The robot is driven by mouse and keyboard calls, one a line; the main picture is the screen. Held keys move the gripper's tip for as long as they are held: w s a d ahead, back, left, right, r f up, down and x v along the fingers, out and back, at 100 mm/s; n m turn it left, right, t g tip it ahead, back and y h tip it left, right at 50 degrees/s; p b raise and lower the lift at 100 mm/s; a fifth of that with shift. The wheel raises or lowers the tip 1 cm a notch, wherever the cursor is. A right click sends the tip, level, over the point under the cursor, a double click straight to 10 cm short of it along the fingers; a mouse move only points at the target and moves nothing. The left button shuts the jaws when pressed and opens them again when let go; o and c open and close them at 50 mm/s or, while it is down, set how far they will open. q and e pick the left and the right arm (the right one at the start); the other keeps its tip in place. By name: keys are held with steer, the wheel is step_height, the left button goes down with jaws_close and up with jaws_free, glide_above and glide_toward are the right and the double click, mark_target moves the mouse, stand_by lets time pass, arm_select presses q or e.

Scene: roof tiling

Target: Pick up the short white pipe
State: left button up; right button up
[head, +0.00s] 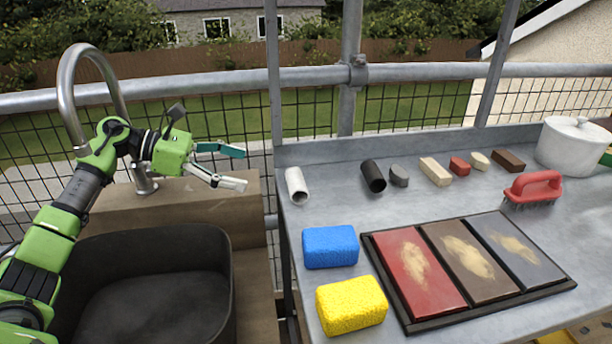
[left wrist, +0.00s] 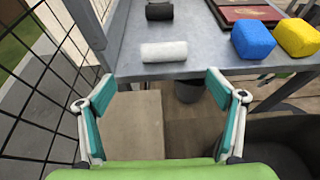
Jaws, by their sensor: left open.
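The short white pipe (head: 297,186) lies at the left end of the grey metal table, near its back left corner. In the left wrist view the white pipe (left wrist: 164,52) lies crosswise on the table edge area, ahead of the fingers. My left gripper (head: 243,168) is open and empty, to the left of the pipe and apart from it. In the left wrist view the two teal fingers of my left gripper (left wrist: 160,84) are spread wide, with the pipe beyond the gap between them. My right gripper is not in view.
A black pipe (head: 373,176) and several small blocks line the table's back. A blue sponge (head: 330,247) and yellow sponge (head: 351,305) lie in front, beside a tray (head: 403,318) of coloured panels. A red brush (head: 534,188) and white pot (head: 572,146) stand right. A dark basin (head: 215,262) is left.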

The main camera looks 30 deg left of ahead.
mark_target(291, 180)
arm_select(q)
steer(key=x, duration=0.8)
steer(key=shift+s+r, duration=0.1)
steer(key=shift+r, duration=0.1)
steer(key=shift+d+f, duration=0.1)
steer(key=shift+d, duration=0.45)
steer(key=x, duration=0.4)
steer(key=shift+w+d+p, duration=0.25)
steer(key=shift+w+p, duration=0.05)
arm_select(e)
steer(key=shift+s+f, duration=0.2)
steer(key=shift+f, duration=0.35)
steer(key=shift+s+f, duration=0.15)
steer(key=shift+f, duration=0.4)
arm_select(q)
steer(key=shift+c, duration=0.2)
steer(key=c, duration=1)
